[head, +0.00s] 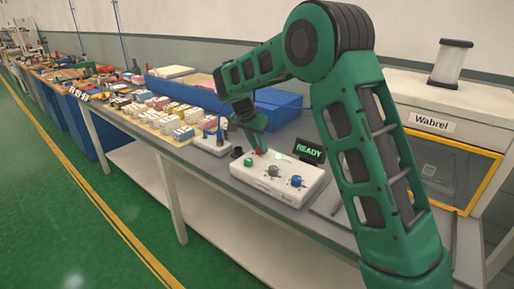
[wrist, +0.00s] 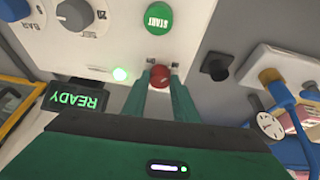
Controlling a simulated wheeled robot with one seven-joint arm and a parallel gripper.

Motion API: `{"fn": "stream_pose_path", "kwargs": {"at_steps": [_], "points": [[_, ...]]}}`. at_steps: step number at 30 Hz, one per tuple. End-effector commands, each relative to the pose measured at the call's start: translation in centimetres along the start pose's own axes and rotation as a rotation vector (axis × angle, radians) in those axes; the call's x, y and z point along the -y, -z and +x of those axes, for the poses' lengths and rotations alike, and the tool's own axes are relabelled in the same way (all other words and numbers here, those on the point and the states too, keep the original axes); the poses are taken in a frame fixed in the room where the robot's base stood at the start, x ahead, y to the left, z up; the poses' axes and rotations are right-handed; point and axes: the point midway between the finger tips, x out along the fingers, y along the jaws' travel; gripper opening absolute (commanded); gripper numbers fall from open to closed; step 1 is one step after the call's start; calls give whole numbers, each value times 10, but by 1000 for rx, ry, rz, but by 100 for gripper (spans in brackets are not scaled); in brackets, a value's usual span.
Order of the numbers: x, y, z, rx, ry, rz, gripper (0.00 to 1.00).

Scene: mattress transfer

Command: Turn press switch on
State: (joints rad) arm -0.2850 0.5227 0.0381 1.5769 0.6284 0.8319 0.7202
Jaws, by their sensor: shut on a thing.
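The white control box (head: 275,182) stands on the bench, with a green button and two dials on its face. A red switch knob (wrist: 160,80) sits at the box's edge. My gripper (wrist: 161,72) has its green fingers on either side of the knob, shut on it. In the head view my gripper (head: 257,153) is over the box's back left. A small display (wrist: 77,100) reads READY; it also shows in the head view (head: 309,150).
A press labelled Wabrel (head: 432,122) with a yellow-framed window stands to the right of the box. Blue bins (head: 280,105) and parts line the bench (head: 300,222).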

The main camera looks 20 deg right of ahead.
Motion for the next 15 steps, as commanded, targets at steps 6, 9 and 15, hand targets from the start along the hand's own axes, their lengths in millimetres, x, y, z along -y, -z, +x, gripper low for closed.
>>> {"fn": "stream_pose_path", "kwargs": {"at_steps": [6, 9, 15], "points": [[2, 0, 0, 5, -47, 119, 3], [2, 1, 0, 6, -63, 157, 3], [2, 1, -1, 8, -80, 201, 3]]}}
